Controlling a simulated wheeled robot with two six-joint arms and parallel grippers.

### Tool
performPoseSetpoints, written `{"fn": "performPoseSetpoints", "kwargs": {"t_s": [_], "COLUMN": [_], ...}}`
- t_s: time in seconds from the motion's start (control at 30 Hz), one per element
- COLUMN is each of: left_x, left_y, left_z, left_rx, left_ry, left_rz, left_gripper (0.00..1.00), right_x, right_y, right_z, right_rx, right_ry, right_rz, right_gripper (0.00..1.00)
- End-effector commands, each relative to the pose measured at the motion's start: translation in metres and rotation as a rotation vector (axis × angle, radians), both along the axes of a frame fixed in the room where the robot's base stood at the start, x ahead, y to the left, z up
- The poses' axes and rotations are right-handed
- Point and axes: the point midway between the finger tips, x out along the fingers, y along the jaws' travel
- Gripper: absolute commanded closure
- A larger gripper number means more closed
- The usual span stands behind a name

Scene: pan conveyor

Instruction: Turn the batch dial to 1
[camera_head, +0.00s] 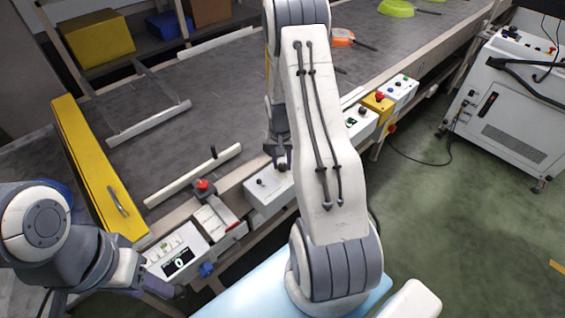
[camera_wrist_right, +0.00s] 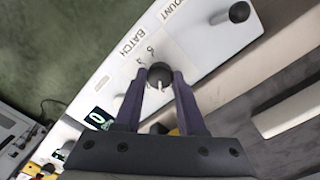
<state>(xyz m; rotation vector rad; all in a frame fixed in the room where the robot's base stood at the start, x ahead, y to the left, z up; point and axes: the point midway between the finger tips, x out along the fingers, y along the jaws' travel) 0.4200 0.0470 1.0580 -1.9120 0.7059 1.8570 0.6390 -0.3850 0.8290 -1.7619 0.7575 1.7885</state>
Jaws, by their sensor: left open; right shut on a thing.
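The batch dial (camera_wrist_right: 158,72) is a round black knob with a white pointer mark on a white panel, beside the word BATCH. In the right wrist view the pointer mark faces the lower edge of the picture; a few small digits show on the far side, the others are hidden. My right gripper (camera_wrist_right: 158,82) is shut on the dial, one purple finger on each side. In the head view the right gripper (camera_head: 281,160) is at the white control box (camera_head: 266,197), and its dial is hidden there. My left gripper (camera_head: 160,287) is open and empty beside the counter panel.
A second black knob (camera_wrist_right: 239,12) is on the same panel, by a cut-off label ending in OUNT. A red button (camera_head: 203,186), a display box (camera_head: 178,256) and a yellow gate (camera_head: 97,165) are to the left. The grey conveyor (camera_head: 220,95) lies behind.

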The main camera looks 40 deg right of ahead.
Motion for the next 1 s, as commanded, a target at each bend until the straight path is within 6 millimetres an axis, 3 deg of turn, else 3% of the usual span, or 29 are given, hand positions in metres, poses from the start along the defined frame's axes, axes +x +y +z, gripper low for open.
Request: {"fn": "performPoseSetpoints", "kwargs": {"t_s": [0.2, 0.23, 0.3, 0.67, 0.77, 1.0], "left_x": [0.0, 0.0, 0.0, 0.0, 0.0, 0.0], "left_y": [0.0, 0.0, 0.0, 0.0, 0.0, 0.0], "left_z": [0.0, 0.0, 0.0, 0.0, -0.002, -0.007], "left_rx": [0.0, 0.0, 0.0, 0.0, 0.0, 0.0], "left_ry": [0.0, 0.0, 0.0, 0.0, 0.0, 0.0], "left_rz": [0.0, 0.0, 0.0, 0.0, 0.0, 0.0], "left_gripper": [0.5, 0.5, 0.5, 0.5, 0.5, 0.5], "right_x": [0.001, 0.001, 0.001, 0.001, 0.002, 0.003], "right_y": [0.0, -0.001, 0.0, 0.0, -0.001, 0.001], "right_z": [0.001, 0.001, 0.001, 0.003, 0.014, 0.061], "right_rx": [-0.001, -0.001, -0.001, -0.001, -0.003, -0.003], "right_ry": [-0.002, -0.003, -0.002, -0.001, -0.004, -0.006], "right_rz": [0.001, 0.001, 0.001, 0.001, 0.001, 0.002], "right_gripper": [1.0, 0.53, 0.31, 0.31, 0.31, 0.31]}}
